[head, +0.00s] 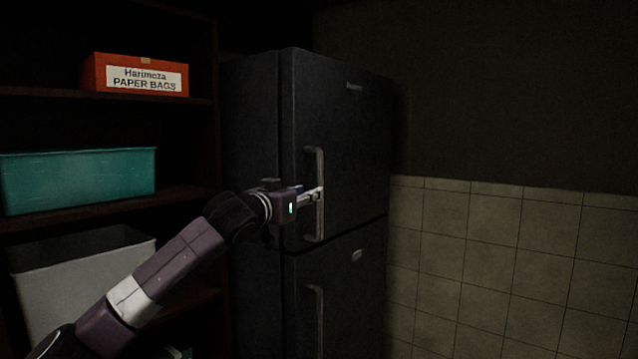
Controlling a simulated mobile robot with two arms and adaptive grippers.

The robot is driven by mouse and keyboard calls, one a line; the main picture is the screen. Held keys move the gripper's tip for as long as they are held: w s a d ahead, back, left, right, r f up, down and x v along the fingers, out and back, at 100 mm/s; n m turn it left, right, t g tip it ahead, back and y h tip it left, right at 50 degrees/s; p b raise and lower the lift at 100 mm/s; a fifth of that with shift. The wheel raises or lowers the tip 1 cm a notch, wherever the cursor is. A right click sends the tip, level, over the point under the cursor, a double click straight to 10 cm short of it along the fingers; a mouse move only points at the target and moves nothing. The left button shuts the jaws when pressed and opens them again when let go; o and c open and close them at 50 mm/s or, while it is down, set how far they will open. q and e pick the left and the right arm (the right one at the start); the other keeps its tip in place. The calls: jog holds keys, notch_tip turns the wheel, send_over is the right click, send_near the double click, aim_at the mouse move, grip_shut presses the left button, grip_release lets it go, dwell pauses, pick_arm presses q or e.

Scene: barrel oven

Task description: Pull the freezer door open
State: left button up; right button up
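The dark refrigerator stands in the middle of the head view, with its upper freezer door (350,120) above a lower door. The freezer door looks closed, flush with the body. Its grey vertical handle (319,222) is on the door's left side. My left gripper (317,194) reaches in from the left, with its fingertips at the middle of this handle. The fingers are small and dark here, so I cannot tell whether they are closed around the handle or only beside it. My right gripper is not in view.
A dark shelf (190,197) on the left holds an orange paper-bag box (105,72), a teal bin (80,180) and a grey-white bin (85,290). The lower door (350,300) has its own handle. A tiled wall (500,260) is on the right.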

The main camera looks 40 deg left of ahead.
pick_arm(q)
jog(key=w+a+p, duration=0.1)
jog(key=w+p, duration=0.3)
jog(key=w, duration=0.4)
jog(key=shift+a+p, duration=0.35)
jog(key=shift+c, duration=0.7)
jog(key=shift+s, duration=0.1)
grip_shut()
